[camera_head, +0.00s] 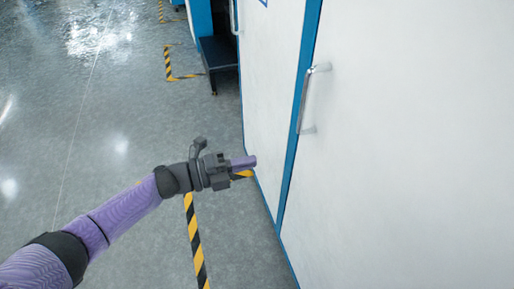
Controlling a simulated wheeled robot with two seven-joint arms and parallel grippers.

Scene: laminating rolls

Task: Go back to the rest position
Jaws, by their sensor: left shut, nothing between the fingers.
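My left arm comes in from the lower left and reaches toward the middle of the view. My left gripper (247,162) is shut and empty, with its fingers pointing right toward the white wall panel. It is below and to the left of the silver door handle (303,102) and apart from it. My right gripper is not in view.
A white door panel (420,150) with blue edging (295,150) fills the right side. Yellow-black floor tape (195,245) runs below my arm. A dark cart or bench (217,58) stands at the back. The grey floor (100,120) on the left is clear.

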